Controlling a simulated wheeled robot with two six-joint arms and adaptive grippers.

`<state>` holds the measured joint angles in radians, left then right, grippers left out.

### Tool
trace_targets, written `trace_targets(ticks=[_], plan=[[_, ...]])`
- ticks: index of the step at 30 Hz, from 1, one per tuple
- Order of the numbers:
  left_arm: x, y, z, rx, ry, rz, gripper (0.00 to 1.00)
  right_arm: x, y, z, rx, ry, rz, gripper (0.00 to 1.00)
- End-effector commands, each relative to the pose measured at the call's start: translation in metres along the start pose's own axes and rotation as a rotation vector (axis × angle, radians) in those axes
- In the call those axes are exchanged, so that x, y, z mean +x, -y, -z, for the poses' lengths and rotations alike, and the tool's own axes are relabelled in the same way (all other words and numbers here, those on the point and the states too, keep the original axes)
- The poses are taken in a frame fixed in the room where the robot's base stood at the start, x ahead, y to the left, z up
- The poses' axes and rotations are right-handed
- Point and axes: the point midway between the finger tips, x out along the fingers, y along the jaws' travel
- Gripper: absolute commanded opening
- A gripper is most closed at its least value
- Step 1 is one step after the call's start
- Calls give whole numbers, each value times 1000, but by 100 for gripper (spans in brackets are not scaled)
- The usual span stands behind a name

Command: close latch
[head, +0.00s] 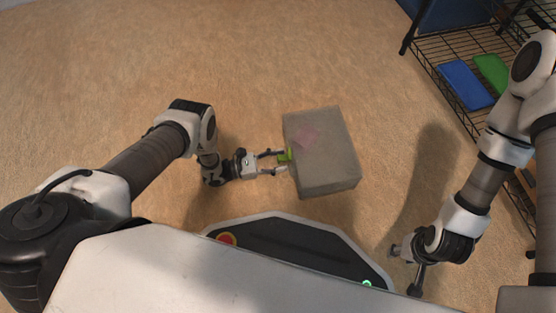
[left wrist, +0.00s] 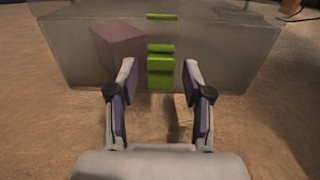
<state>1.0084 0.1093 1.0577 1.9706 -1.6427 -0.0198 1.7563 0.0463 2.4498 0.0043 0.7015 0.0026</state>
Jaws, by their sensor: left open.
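A grey see-through box (head: 325,160) stands on the floor ahead of me, and it also shows in the left wrist view (left wrist: 225,55). Its green latch (head: 285,156) is on the side facing my left gripper. In the left wrist view the latch (left wrist: 161,74) hangs on the box's front wall, with green strips above it. My left gripper (head: 273,161) is open, its fingertips on either side of the latch with gaps to it. My right gripper (head: 404,270) is open and empty, low at the right, away from the box.
A pinkish block (left wrist: 120,44) shows through the box wall, left of the latch. A wire shelf at the upper right holds a blue tray (head: 466,84) and a green tray (head: 493,72). The brown floor around the box is clear.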

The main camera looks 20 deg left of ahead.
Motion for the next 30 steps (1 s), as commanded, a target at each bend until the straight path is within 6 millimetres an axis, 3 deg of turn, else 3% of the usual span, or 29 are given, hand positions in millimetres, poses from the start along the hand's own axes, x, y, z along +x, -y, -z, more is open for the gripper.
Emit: trace_targets(ticks=[3, 8, 20, 30], plan=[[0, 0, 0, 0, 0, 0, 50, 0, 0, 0, 0, 0, 0, 40], [0, 0, 0, 0, 0, 0, 0, 0, 0, 0, 0, 0, 0, 40], [-1, 0, -4, 0, -28, 0, 0, -8, 0, 0, -1, 1, 0, 40], [-3, 0, -17, 0, -210, 1, 0, -45, 1, -2, -8, 5, 1, 40]])
